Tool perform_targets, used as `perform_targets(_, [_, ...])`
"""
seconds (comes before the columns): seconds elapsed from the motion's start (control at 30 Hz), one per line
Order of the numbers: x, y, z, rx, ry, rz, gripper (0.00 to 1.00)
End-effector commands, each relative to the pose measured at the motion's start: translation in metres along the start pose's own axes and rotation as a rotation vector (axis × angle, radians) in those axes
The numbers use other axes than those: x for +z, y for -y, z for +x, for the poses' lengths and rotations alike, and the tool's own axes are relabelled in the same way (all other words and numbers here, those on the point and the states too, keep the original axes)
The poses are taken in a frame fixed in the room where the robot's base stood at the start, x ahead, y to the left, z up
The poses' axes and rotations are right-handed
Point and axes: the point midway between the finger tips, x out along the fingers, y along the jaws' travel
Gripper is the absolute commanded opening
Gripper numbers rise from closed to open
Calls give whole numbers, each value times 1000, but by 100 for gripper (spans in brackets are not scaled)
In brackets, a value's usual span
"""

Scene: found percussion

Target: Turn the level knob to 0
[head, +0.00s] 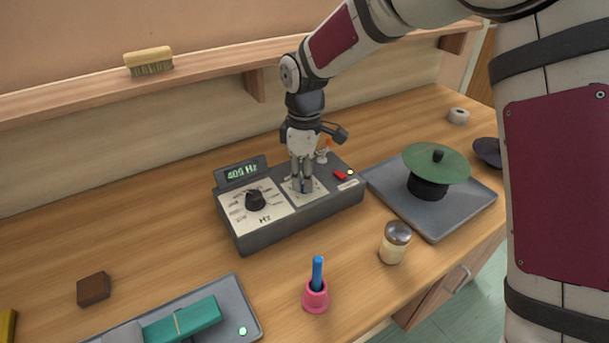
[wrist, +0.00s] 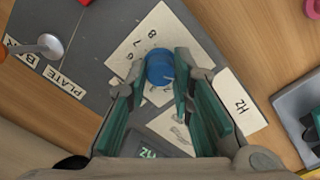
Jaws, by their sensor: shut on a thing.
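The tone box (head: 300,222) is dark grey and stands on the bench with a display reading what looks like 409 Hz. My gripper (head: 302,187) points down over its right-hand dial. In the wrist view, my gripper (wrist: 161,68) is shut on the blue level knob (wrist: 159,66), with a green-padded finger at each side. The knob sits on a cream dial plate (wrist: 143,43); the figures 6, 7 and 8 show beside it. The rest of the scale is partly hidden by the fingers, and I cannot tell the knob's setting. The black Hz knob (head: 255,200) is left of my gripper.
A red switch (head: 340,175) is on the box's right part. A grey tray (head: 465,212) with a green disc (head: 437,162) on a dark stand is to the right. A shaker jar (head: 395,243) and a pink bell (head: 315,297) stand in front. A shelf (head: 200,82) runs behind.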

Motion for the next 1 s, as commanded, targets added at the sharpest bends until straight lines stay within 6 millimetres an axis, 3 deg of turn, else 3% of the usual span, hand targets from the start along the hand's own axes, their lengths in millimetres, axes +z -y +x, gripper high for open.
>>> perform_targets(0.03, [-1, 0, 0, 0, 0, -2, 26])
perform_targets(0.1, [-1, 0, 0, -1, 0, -1, 42])
perform_targets(0.53, [0, 0, -8, 1, -1, 1, 42])
perform_targets(1.0, [-1, 0, -95, 3, -2, 0, 42])
